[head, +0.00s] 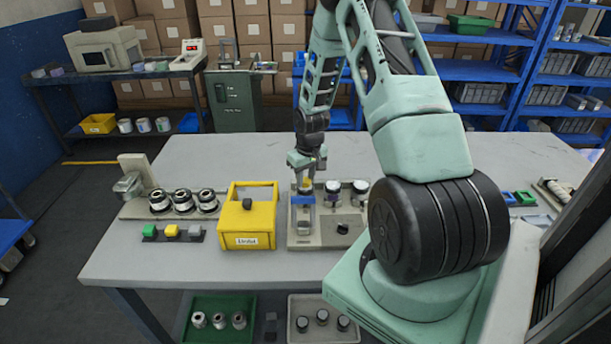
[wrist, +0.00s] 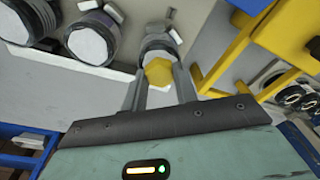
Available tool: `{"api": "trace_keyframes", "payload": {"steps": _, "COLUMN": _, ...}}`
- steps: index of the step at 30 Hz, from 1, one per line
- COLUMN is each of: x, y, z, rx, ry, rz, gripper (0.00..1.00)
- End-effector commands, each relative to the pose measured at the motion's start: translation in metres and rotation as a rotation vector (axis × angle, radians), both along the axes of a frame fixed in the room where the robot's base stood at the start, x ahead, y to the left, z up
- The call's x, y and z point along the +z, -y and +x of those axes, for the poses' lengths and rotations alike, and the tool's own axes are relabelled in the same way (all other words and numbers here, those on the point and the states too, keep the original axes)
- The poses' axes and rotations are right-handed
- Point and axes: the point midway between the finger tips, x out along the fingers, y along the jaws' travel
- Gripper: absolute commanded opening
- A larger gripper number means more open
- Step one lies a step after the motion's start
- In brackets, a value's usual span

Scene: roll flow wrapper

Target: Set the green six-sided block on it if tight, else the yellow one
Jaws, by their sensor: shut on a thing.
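My gripper (head: 306,166) reaches down over a light tray on the table. In the wrist view its two fingers (wrist: 160,88) are shut on a yellow hexagonal piece (wrist: 158,72), with a round grey part (wrist: 157,45) just beyond it. I cannot tell whether the piece is fixed to that part. In the head view, a little yellow shows below the fingers, above a blue piece (head: 303,199). The green block (head: 150,230) and the yellow block (head: 172,230) sit with a grey block on a dark strip at the left front; their sides are too small to count.
The light tray (head: 305,241) also holds white-topped dark cylinders (head: 333,190). Left of it stands an open yellow box (head: 248,240) with a label. Bare table (head: 215,155) shows behind the box.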

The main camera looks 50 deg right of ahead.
Motion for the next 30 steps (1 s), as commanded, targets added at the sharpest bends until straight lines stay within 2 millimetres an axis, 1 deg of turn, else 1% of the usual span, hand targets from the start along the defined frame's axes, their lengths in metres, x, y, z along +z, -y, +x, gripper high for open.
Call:
{"api": "trace_keyframes", "payload": {"steps": 8, "x": -0.001, "y": 0.0, "z": 0.0, "rx": 0.0, "ry": 0.001, "rz": 0.0, "gripper": 0.08}}
{"api": "trace_keyframes", "payload": {"steps": 9, "x": -0.001, "y": 0.0, "z": 0.0, "rx": 0.0, "ry": 0.001, "rz": 0.0, "gripper": 0.37}}
{"api": "trace_keyframes", "payload": {"steps": 11, "x": -0.001, "y": 0.0, "z": 0.0, "rx": 0.0, "ry": 0.001, "rz": 0.0, "gripper": 0.54}}
{"api": "trace_keyframes", "payload": {"steps": 19, "x": -0.001, "y": 0.0, "z": 0.0, "rx": 0.0, "ry": 0.001, "rz": 0.0, "gripper": 0.54}}
{"api": "trace_keyframes", "payload": {"steps": 23, "x": 0.006, "y": 0.001, "z": 0.0, "rx": -0.001, "ry": 0.003, "rz": -0.002, "gripper": 0.54}}
{"api": "trace_keyframes", "payload": {"steps": 26, "x": 0.018, "y": 0.001, "z": -0.001, "rx": -0.001, "ry": 0.003, "rz": -0.003, "gripper": 0.54}}
{"api": "trace_keyframes", "payload": {"steps": 30, "x": 0.045, "y": 0.0, "z": -0.004, "rx": -0.002, "ry": 0.006, "rz": -0.004, "gripper": 0.54}}
